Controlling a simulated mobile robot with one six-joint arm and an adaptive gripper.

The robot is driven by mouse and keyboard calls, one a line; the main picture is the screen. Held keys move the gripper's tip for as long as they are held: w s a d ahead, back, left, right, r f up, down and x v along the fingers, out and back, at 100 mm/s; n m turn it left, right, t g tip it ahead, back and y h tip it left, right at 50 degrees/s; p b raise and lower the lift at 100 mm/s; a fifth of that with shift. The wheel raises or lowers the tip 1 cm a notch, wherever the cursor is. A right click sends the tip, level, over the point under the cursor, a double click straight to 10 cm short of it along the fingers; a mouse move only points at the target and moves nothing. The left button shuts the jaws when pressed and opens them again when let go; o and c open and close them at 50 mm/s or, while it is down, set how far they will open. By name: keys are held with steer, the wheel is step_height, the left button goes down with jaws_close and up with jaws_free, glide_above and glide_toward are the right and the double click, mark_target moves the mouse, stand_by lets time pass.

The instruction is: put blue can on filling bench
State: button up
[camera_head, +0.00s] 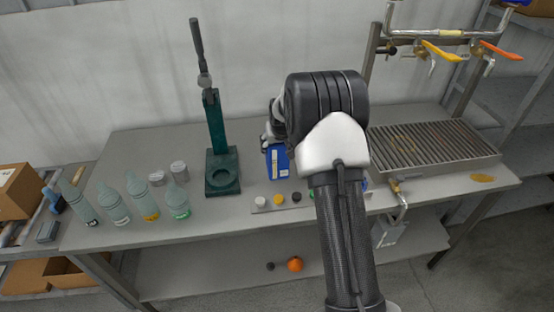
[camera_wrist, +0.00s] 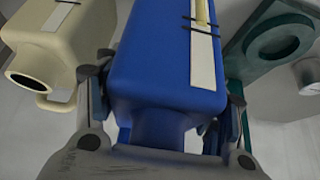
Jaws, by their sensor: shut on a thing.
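The blue can (camera_head: 279,164) shows in the head view below my gripper (camera_head: 272,137), over the middle of the grey bench (camera_head: 330,207). In the wrist view the blue can (camera_wrist: 150,70), with a pale label strip, sits between the two fingers of my gripper (camera_wrist: 165,88), which is shut on it. Its neck points toward the wrist camera. I cannot tell whether the can touches the bench top. My arm hides part of the bench behind and right of it.
A green press (camera_head: 222,172) stands just left of the can. Several bottles (camera_head: 143,201) stand at the left. A strip with coloured caps (camera_head: 279,199) lies in front. A slatted grate (camera_head: 430,147) is at the right. A cream can (camera_wrist: 62,40) is close beside the blue one.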

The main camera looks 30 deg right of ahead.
steer(key=shift+w+f+b, duration=0.1)
steer(key=shift+f+b, duration=0.3)
steer(key=shift+f, duration=2.1)
steer(key=o, duration=1.8)
steer(key=shift+f, duration=0.2)
steer(key=shift+r, duration=0.1)
